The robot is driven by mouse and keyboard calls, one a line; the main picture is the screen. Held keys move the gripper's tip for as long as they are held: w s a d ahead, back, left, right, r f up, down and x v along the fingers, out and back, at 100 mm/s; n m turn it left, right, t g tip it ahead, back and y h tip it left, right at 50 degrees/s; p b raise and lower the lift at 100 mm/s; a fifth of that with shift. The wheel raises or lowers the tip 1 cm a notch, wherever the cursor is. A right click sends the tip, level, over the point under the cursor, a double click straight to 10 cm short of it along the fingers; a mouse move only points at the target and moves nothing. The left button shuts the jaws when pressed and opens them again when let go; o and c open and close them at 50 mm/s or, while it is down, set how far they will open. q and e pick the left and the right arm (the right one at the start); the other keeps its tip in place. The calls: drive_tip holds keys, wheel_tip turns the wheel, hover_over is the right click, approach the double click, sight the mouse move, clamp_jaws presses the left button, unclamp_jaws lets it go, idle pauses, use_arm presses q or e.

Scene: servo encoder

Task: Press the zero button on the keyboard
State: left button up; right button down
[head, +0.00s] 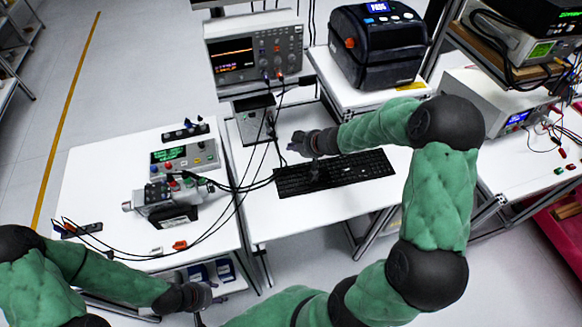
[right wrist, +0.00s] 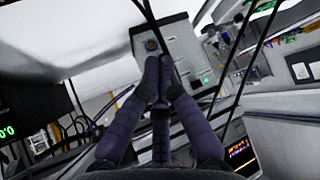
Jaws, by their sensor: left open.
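The black keyboard (head: 345,174) lies on the white table in the head view. Its single keys are too small to read, so I cannot tell which one is zero. My right gripper (head: 293,145) is over the table by the keyboard's left back corner and points left; whether it touches anything is unclear. In the right wrist view its two fingers meet at the tips (right wrist: 159,64), with nothing seen between them. The keyboard does not show clearly there. My left gripper (head: 208,293) is open, low at the front of the left table, away from the keyboard.
A grey box (head: 252,121) with cables stands left of my right gripper, and shows ahead of the fingers in the wrist view (right wrist: 178,50). An oscilloscope (head: 255,52) and black printer (head: 377,45) stand behind. Loose cables hang close by. The left table holds a servo device (head: 172,199).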

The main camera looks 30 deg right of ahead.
drive_tip(key=b, duration=0.9)
hover_over(293, 170)
wheel_tip(293, 170, down, 7)
drive_tip(key=shift+f, duration=0.95)
idle(0.4)
drive_tip(key=shift+f+b, duration=0.35)
drive_tip(key=shift+f, duration=0.05)
drive_tip(key=shift+f, duration=0.35)
idle(0.7)
idle(0.3)
drive_tip(key=shift+r+p, duration=0.8)
drive_tip(key=shift+p, duration=0.1)
